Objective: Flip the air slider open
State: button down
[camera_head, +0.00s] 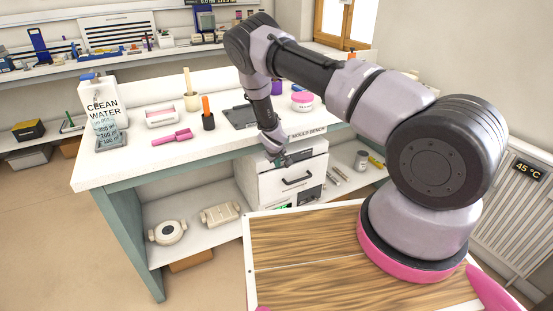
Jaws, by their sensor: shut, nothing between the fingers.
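A white box-shaped kiln (270,188) stands under the front edge of the bench, with a dark curved handle (297,181) on its front. Low on its front are a dark panel (311,195) and a small green-lit display (284,206). My gripper (285,161) is shut and empty at the top front edge of the kiln, just below the bench edge. I cannot tell whether it touches the kiln. The air slider cannot be made out; it is too small or hidden behind my gripper.
The white bench (150,160) above carries a water jug (101,104), a pink scoop (173,136), a cup with an orange-handled tool (208,120) and a pink-lidded jar (302,101). Moulds (220,214) lie on the lower shelf. A radiator (515,205) stands at right.

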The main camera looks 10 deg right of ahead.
jog(key=d, duration=0.1)
jog(key=w+d+f, duration=0.1)
jog(key=d+f, duration=0.1)
jog(key=shift+w, duration=0.4)
jog(key=shift+r, duration=0.1)
jog(key=w+d, duration=0.1)
jog(key=d, duration=0.3)
jog(key=w+d, duration=0.1)
jog(key=d, duration=0.3)
jog(key=w+d, duration=0.2)
jog(key=d, duration=0.2)
